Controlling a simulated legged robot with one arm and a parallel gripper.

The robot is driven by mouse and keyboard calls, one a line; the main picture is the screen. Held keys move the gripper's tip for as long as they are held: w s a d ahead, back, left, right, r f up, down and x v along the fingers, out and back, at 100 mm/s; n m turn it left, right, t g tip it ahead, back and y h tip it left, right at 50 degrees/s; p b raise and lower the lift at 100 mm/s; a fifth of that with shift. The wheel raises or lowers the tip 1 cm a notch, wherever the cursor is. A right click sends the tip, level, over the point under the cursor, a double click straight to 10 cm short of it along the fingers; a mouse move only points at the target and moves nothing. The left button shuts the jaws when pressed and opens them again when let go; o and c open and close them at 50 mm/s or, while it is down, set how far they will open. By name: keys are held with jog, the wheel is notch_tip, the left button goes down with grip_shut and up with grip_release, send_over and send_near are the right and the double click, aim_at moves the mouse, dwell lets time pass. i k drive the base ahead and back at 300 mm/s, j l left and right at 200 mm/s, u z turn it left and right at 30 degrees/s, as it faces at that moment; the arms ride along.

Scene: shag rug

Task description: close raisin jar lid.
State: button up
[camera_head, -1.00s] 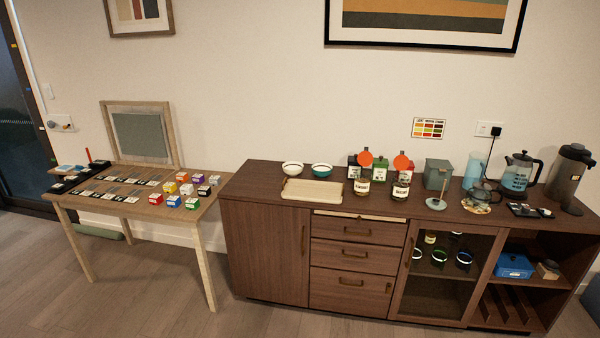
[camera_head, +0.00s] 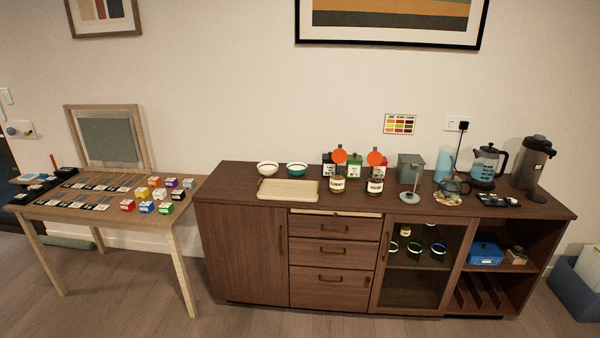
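Two glass jars with pale labels stand side by side on the sideboard top, a left jar (camera_head: 337,184) and a right jar (camera_head: 375,185). Each has a round orange-red lid tilted up above its mouth, the left lid (camera_head: 340,156) and the right lid (camera_head: 375,158). Both jars look open. The label print is too small to tell surely which one is the raisin jar. My gripper is not in view.
Dark and green boxes (camera_head: 354,166) stand behind the jars. A cream tray (camera_head: 288,198) lies left and a grey-green stand (camera_head: 409,197) right on the sideboard (camera_head: 240,183). A table (camera_head: 80,213) with small coloured boxes stands at the left. Floor in front is clear.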

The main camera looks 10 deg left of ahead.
aim_at(374, 159)
jog(key=i+j, duration=0.1)
jog(key=i, duration=0.8)
